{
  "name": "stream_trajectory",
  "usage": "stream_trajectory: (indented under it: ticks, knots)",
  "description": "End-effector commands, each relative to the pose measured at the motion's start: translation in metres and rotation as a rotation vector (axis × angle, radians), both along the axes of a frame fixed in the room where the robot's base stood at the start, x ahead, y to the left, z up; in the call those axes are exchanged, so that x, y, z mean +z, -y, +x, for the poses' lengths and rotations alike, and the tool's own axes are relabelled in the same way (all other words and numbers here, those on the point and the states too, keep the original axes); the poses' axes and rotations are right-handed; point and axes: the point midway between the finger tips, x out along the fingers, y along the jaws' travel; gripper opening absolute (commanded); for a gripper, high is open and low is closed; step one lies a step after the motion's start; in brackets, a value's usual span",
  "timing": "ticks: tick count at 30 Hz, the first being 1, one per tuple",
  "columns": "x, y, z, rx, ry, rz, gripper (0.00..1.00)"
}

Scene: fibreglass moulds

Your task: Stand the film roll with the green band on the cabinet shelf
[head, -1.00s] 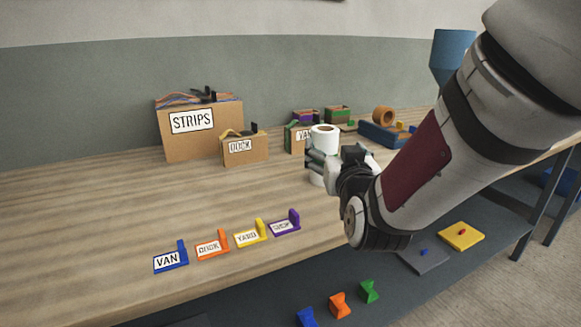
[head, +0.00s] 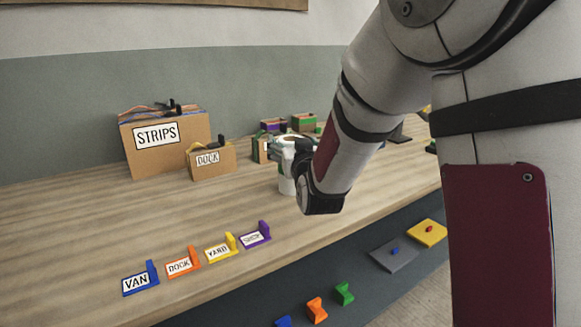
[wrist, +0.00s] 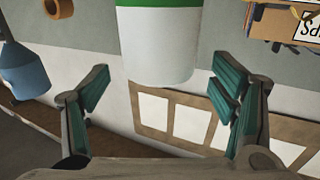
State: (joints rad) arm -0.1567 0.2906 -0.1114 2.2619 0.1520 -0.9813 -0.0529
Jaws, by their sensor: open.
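The white film roll (head: 287,185) stands on the workbench in the head view, partly hidden behind my gripper. In the wrist view the white roll (wrist: 158,50) shows a green band along the top edge of the picture. My gripper (head: 288,155) is at the roll in the head view. In the wrist view my gripper (wrist: 163,85) is open, with one finger to each side of the roll and gaps between. I cannot tell how far the roll reaches between the fingers. No cabinet shelf can be made out.
A STRIPS box (head: 165,145) and a DOCK box (head: 211,160) stand behind on the bench. Coloured label holders, such as the blue VAN one (head: 140,280), line the front edge. A yellow plate (head: 427,233) lies lower down. Bench left of the roll is clear.

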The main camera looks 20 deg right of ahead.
Motion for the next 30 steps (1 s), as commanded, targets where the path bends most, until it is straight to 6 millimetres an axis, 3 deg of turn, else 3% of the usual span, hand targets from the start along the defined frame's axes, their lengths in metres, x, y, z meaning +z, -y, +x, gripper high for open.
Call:
stream_trajectory:
  ticks: [6,15,25,26,30]
  knots:
    - [-0.001,0.004,0.028,-0.001,0.001,0.0,0.79]
    - [-0.001,0.004,0.032,0.0,0.0,0.0,0.79]
    - [-0.001,0.003,0.031,0.0,0.0,0.0,0.04]
    - [-0.001,0.003,0.031,0.0,0.0,0.0,0.0]
    - [0.0,0.003,0.031,0.0,0.003,0.0,0.0]
